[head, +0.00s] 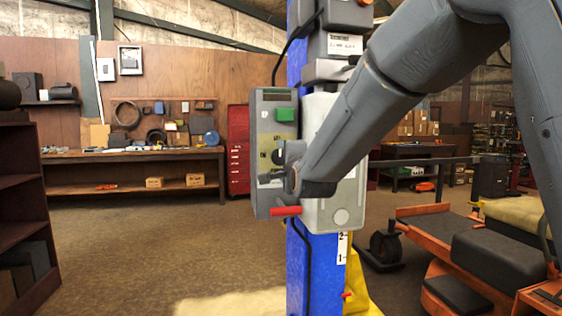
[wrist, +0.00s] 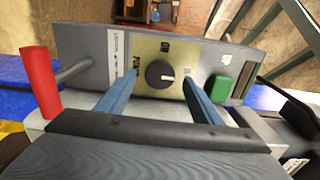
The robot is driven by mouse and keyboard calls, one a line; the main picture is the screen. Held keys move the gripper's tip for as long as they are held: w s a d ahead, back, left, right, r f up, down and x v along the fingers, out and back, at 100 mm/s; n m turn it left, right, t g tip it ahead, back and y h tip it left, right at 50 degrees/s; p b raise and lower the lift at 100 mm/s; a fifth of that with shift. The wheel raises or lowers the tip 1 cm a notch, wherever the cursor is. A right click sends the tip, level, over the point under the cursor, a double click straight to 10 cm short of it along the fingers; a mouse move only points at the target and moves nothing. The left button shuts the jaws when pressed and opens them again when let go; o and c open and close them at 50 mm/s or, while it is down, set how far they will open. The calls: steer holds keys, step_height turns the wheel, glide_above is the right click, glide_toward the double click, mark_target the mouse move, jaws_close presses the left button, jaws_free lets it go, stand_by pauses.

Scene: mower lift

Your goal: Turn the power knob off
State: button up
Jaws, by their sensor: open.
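The power knob (wrist: 159,74) is a round dark knob with a pale pointer line, on a yellowish plate of the grey control panel (wrist: 85,50). In the wrist view the pointer aims to the right of the picture. My gripper (wrist: 160,84) is open, with one blue-grey finger on each side of the knob and a gap to it on both sides. I cannot tell how far the fingertips are from the plate. In the head view my gripper (head: 270,167) is in front of the control panel (head: 268,202) and the knob is largely hidden behind it.
A green button (wrist: 221,88) sits right of the knob in the wrist view; it is above my gripper in the head view (head: 285,114). A red-handled lever (wrist: 40,83) sticks out at the left, also in the head view (head: 286,211). An orange mower (head: 440,255) stands at right.

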steer(key=shift+b+v, duration=0.35)
steer(key=shift+v, duration=2.3)
steer(key=s+d+f+n+g+h+p, duration=0.1)
steer(key=s+d+f+n+g, duration=0.2)
steer(key=s+d+f, duration=0.3)
steer(key=s+d+f+n+g+h+p, duration=0.1)
steer(key=s+d+f+n+g+h, duration=0.15)
steer(key=f, duration=0.55)
steer(key=s+d+f+n+g+p, duration=0.1)
steer(key=s+d+f+n+g, duration=0.2)
steer(key=s+d+f+g, duration=0.25)
steer(key=s+d+f+n+g, duration=0.2)
steer(key=s+f, duration=0.1)
steer(key=s, duration=0.4)
steer(key=s+d+f+n+g+h+p, duration=0.1)
steer(key=s+d+f+n+g, duration=0.1)
steer(key=s, duration=0.6)
steer(key=s+d+f+n+g+p, duration=0.1)
steer(key=s+d+f+n+g, duration=0.1)
steer(key=s, duration=0.5)
step_height(320, 180, down, 3)
steer(key=shift+s+d+r, duration=0.1)
steer(key=shift+s+d, duration=0.15)
steer(key=shift+d, duration=0.35)
steer(key=shift+h, duration=0.25)
